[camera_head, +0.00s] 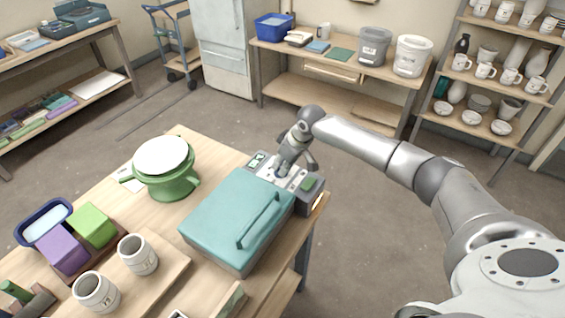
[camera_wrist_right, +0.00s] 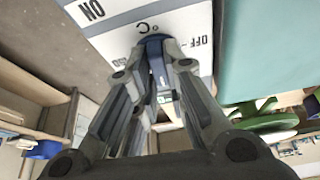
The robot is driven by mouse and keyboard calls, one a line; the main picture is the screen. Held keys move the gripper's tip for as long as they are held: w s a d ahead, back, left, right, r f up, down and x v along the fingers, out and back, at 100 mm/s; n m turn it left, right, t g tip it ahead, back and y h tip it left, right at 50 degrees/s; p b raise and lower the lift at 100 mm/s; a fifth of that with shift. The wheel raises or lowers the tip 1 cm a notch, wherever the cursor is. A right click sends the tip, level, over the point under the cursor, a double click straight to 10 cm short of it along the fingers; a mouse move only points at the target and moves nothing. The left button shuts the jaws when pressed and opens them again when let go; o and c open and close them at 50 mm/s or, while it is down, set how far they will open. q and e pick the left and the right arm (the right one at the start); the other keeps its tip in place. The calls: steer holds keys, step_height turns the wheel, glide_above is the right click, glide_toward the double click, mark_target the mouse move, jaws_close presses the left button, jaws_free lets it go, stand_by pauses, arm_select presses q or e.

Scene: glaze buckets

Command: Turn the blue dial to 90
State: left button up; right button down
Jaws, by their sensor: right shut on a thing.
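The grey control box with a white panel (camera_head: 307,197) stands at the far right edge of the wooden table, behind the teal lidded box. The blue dial (camera_wrist_right: 152,40) sits on its white panel (camera_wrist_right: 112,20), beside a "°C" mark and between "ON" and "OFF" labels. My right gripper (camera_wrist_right: 155,48) is shut on the dial, with its fingers on either side. In the head view my right gripper (camera_head: 284,168) reaches down onto the panel and hides most of the dial. The dial's pointer and exact reading cannot be made out. My left gripper is not in view.
The teal box (camera_head: 225,215) with a raised handle stands close in front of the control box. A green banding wheel (camera_head: 172,183) with a white top, two mugs (camera_head: 138,255) and coloured blocks (camera_head: 92,226) stand left. Floor beyond the table's right edge is clear.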

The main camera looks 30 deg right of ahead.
steer(key=shift+f+n, duration=0.15)
steer(key=shift+n, duration=0.45)
steer(key=c, duration=1.5)
jaws_free()
steer(key=v, duration=1.2)
steer(key=shift+w+d, duration=0.2)
